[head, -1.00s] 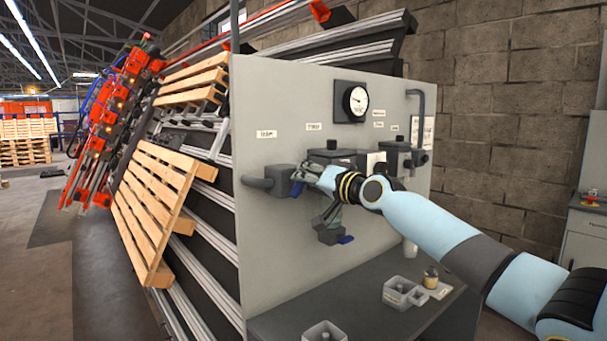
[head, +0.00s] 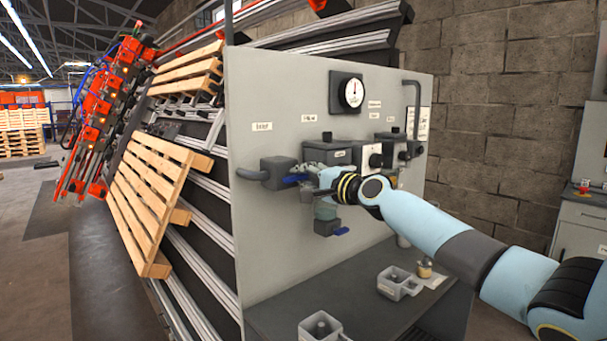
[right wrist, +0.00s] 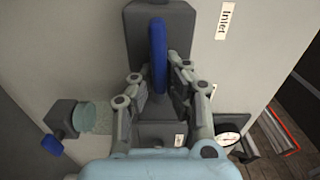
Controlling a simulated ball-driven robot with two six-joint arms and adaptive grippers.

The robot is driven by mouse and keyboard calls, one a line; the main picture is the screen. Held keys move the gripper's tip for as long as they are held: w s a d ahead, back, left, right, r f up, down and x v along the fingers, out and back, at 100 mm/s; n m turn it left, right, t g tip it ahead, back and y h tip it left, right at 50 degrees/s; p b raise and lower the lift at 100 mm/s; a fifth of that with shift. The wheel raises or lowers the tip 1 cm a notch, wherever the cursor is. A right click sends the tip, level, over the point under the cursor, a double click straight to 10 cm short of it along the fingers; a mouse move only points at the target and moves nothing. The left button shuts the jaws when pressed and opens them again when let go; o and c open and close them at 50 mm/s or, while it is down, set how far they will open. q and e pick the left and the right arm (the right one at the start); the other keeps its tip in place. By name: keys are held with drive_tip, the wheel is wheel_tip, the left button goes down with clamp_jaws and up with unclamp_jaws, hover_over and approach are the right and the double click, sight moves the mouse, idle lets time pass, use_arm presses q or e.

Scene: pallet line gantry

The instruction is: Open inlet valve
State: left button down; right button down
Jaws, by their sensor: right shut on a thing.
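The inlet valve is a dark grey block (head: 277,172) on the grey panel, with a pipe on its left and a blue lever handle (head: 295,179). The handle lies about level in the head view. In the right wrist view the blue handle (right wrist: 158,50) runs lengthwise between the fingers, below the "Inlet" label (right wrist: 226,20). My right gripper (head: 312,179) is shut on the handle; its fingers (right wrist: 160,75) flank the lever in the right wrist view. The gripper partly hides the handle's right end. My left gripper is not in view.
A lower valve with a blue handle (head: 341,231) sits below my gripper, under a pale green bowl. A gauge (head: 352,93) and grey boxes (head: 327,152) are on the panel. The shelf (head: 345,300) below holds small grey trays (head: 390,286). Wooden pallets (head: 150,195) lean at left.

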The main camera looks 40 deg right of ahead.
drive_tip(key=shift+f+m, duration=0.2)
drive_tip(key=shift+m, duration=0.2)
drive_tip(key=c, duration=1.3)
unclamp_jaws()
drive_tip(key=shift+c, duration=0.2)
drive_tip(key=shift+r, duration=0.1)
drive_tip(key=s, duration=0.7)
drive_tip(key=shift+s+d, duration=0.25)
drive_tip(key=shift+d, duration=0.1)
